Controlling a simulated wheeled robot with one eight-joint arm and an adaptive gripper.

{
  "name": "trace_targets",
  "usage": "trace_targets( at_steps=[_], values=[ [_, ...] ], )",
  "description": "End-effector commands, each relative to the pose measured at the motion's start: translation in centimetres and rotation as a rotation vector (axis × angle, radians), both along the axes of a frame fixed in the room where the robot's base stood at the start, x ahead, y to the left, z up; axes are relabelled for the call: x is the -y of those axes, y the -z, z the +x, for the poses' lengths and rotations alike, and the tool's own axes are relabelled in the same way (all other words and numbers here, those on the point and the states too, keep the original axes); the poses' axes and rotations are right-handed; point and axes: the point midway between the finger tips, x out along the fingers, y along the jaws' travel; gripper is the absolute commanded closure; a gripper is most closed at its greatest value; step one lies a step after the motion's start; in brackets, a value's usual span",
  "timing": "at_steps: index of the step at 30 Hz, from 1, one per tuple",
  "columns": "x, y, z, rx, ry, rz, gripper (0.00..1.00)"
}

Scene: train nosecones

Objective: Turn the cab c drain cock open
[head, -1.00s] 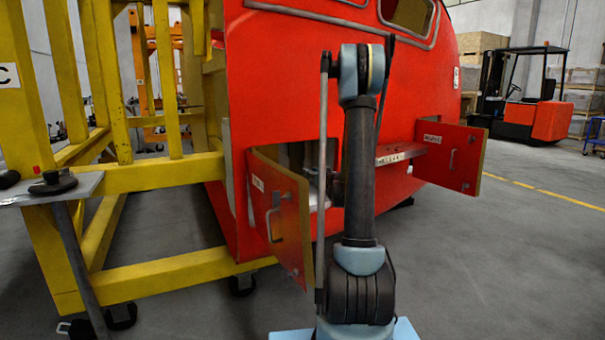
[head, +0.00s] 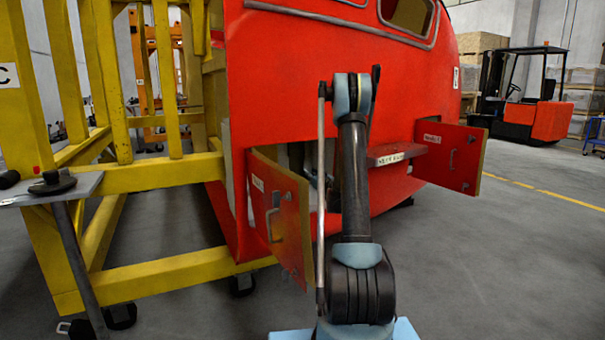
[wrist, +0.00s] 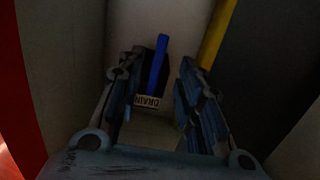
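The drain cock's blue handle (wrist: 158,62) stands near upright in the wrist view, inside a dim compartment. A label reading "DRAIN" (wrist: 147,101) sits just below it. My gripper (wrist: 155,75) is open, with one finger on each side of the handle. I see a gap on both sides, and cannot tell how far ahead of the fingertips the handle lies. In the head view the red nosecone (head: 290,80) has an open compartment behind my arm. The handle is hidden there, and my gripper is mostly hidden too.
An open red door (head: 280,215) stands left of my arm, and another open door (head: 450,157) to the right. A labelled red step (head: 395,154) juts out between them. Yellow framing (head: 150,180) fills the left. A yellow strip (wrist: 217,35) runs beside the right finger.

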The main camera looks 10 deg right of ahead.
Motion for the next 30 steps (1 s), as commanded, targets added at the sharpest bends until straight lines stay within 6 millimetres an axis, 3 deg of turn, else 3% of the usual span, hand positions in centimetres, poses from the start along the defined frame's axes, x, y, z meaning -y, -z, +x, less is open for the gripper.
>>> trace_targets(
  at_steps=[9, 15, 21, 30],
  values=[
    [-1.8, 0.0, 5.4, 0.0, -0.001, 0.0, 0.67],
    [-2.6, 0.0, 8.0, 0.0, -0.001, 0.0, 0.67],
    [-3.0, 0.0, 9.2, 0.0, 0.0, 0.0, 0.67],
    [-3.1, 0.0, 9.3, 0.0, 0.0, 0.0, 0.67]
  ],
)
